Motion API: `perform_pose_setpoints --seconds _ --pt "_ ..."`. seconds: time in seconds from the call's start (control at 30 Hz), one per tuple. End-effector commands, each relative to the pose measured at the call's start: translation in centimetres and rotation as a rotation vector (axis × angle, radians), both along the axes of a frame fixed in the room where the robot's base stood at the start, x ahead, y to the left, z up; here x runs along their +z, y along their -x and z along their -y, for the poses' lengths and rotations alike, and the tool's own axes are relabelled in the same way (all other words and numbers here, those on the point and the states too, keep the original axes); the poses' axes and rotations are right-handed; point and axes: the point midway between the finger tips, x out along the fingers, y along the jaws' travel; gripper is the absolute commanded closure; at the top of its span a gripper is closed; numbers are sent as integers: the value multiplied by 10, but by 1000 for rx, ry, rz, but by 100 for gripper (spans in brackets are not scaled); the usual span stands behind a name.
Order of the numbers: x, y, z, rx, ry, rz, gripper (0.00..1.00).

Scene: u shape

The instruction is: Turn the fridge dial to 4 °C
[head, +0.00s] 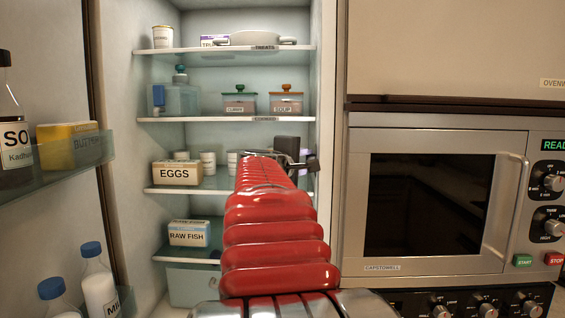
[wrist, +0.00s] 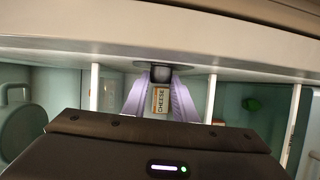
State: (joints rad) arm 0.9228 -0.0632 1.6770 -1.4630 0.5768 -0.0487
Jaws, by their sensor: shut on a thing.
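The fridge dial (wrist: 160,73) shows in the wrist view as a small dark knob on the pale inner wall of the fridge. My gripper (wrist: 160,85) has its two purple fingers closed on either side of the knob, and it is shut on it. In the head view my gripper (head: 304,161) is at the right inner wall of the open fridge, at the end of my red arm. The dial's markings and its setting cannot be read in either view.
A cheese pack (wrist: 160,101) shows between my fingers in the wrist view. Fridge shelves (head: 170,119) hold an egg box (head: 177,173), raw fish (head: 189,233) and jars. The open door with bottles (head: 98,290) is on the left, and a microwave (head: 432,200) on the right.

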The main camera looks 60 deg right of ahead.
Motion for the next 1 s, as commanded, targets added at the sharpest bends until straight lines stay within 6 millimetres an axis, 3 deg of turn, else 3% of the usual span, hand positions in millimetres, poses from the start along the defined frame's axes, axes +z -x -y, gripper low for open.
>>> perform_pose_setpoints --seconds 0.83,0.87,1.0 --pt "-4 -1 0 1 -113 -52 97" --pt "-4 -1 0 1 -113 -52 74" --pt "-3 -1 0 2 -111 -53 64"
